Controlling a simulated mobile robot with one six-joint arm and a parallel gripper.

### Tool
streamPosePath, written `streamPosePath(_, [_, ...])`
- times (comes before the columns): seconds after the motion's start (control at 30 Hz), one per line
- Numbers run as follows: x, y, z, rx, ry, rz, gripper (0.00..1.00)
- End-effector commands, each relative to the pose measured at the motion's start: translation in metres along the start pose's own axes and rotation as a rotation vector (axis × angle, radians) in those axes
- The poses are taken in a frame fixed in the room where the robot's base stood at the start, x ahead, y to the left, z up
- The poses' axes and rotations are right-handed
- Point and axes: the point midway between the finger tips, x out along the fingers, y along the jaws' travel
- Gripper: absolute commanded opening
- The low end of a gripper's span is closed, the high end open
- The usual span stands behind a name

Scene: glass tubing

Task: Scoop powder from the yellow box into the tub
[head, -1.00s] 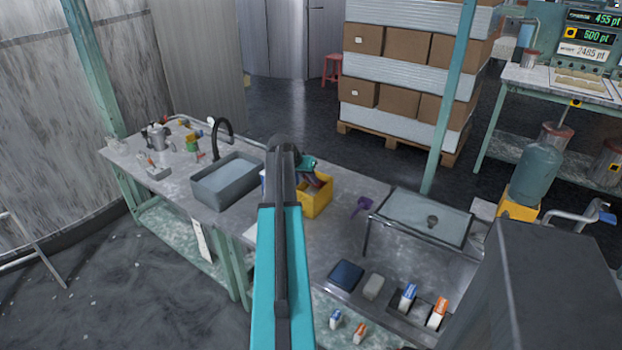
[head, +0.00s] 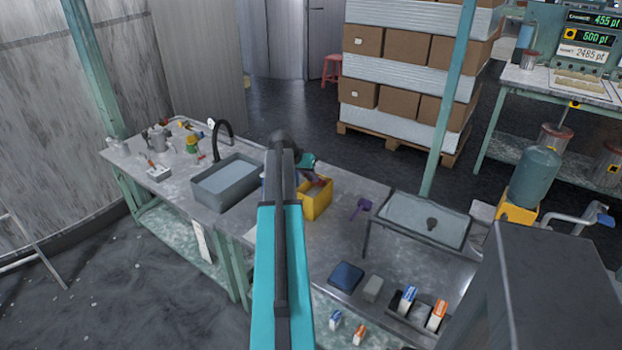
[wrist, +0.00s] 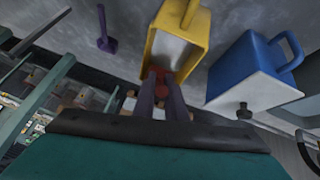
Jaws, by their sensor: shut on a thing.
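The yellow box (head: 318,206) stands on the bench right of my arm; the wrist view shows the yellow box (wrist: 152,48) with pale powder inside. My gripper (wrist: 170,82) is shut on a red tool (wrist: 176,103), probably a scoop, and reaches to the box's opening. The tool's working end is hidden, so I cannot tell whether it carries powder. A blue tub (wrist: 240,72) with a handle and a white panel is right of the box in the wrist view. My arm nearly hides it in the head view.
A purple scoop (head: 361,205) lies on the bench right of the box. A grey sink (head: 226,184) is left of it and a clear-topped stand (head: 425,215) is right. Small cartons (head: 437,314) and blocks are at the front edge.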

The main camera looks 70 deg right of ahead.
Motion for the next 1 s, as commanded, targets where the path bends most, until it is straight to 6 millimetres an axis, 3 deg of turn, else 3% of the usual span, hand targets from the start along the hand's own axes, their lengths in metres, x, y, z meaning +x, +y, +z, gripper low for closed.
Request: streamPosePath(1.0, [-0.034, 0.008, -0.022, 0.0, 0.001, 0.0, 0.0])
